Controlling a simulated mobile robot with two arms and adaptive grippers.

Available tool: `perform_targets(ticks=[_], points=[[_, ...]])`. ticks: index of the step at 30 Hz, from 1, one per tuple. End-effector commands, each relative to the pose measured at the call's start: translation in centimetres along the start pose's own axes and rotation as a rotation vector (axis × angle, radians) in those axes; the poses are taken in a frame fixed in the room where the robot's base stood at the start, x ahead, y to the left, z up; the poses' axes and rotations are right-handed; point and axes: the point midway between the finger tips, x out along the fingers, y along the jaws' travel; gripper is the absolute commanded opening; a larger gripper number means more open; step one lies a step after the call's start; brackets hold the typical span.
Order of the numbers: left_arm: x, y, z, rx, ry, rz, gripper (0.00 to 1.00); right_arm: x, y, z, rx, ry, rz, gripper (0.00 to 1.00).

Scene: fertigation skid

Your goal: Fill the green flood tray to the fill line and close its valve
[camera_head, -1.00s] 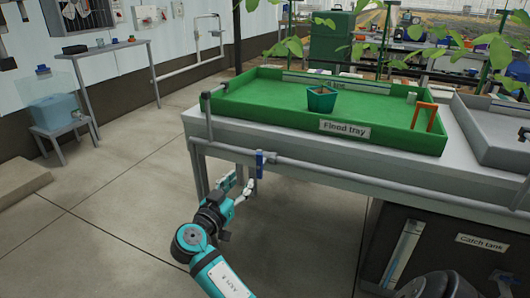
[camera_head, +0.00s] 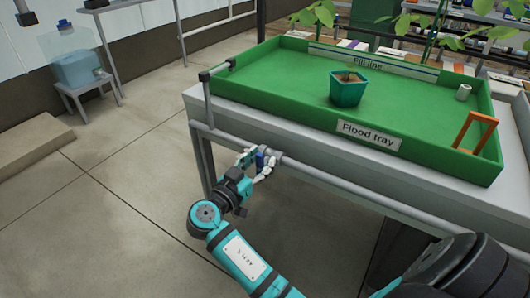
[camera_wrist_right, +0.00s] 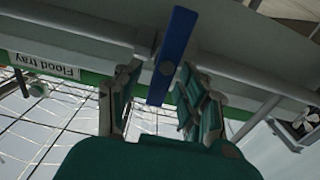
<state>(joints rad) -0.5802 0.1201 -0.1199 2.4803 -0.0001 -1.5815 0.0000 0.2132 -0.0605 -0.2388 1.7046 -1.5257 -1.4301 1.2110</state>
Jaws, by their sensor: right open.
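The green flood tray (camera_head: 400,163) stands on a grey bench, with a "Flood tray" label on its front and a "Fill line" strip (camera_head: 367,62) along its inner back wall. Its floor looks plain green; I see no clear water surface. The valve's blue lever (camera_head: 261,160) sits on the pipe below the tray's front left. My right gripper (camera_head: 257,163) is open, its fingers on either side of the lever. In the right wrist view the lever (camera_wrist_right: 174,50) lies across the pipe between the open fingers (camera_wrist_right: 157,100); contact is unclear. My left gripper is out of view.
A teal pot (camera_head: 348,90), a small grey cylinder (camera_head: 463,92) and an orange frame (camera_head: 472,130) are in the tray. The grey pipe (camera_head: 340,183) runs along the bench front. A blue container (camera_head: 77,69) stands on a stool at left.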

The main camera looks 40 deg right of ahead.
Motion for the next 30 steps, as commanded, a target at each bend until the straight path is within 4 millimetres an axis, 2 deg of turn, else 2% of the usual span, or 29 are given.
perform_targets(ticks=[7, 17, 30], points=[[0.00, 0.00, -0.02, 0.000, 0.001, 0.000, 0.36, -0.04, 0.01, 0.02, 0.000, 0.000, 0.000, 0.40], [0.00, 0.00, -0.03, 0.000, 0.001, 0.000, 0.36, -0.01, 0.05, 0.01, 0.000, 0.000, 0.002, 0.00], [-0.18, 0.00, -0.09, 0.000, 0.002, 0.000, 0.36, 0.02, 0.05, 0.02, -0.059, -0.001, 0.007, 0.00]])
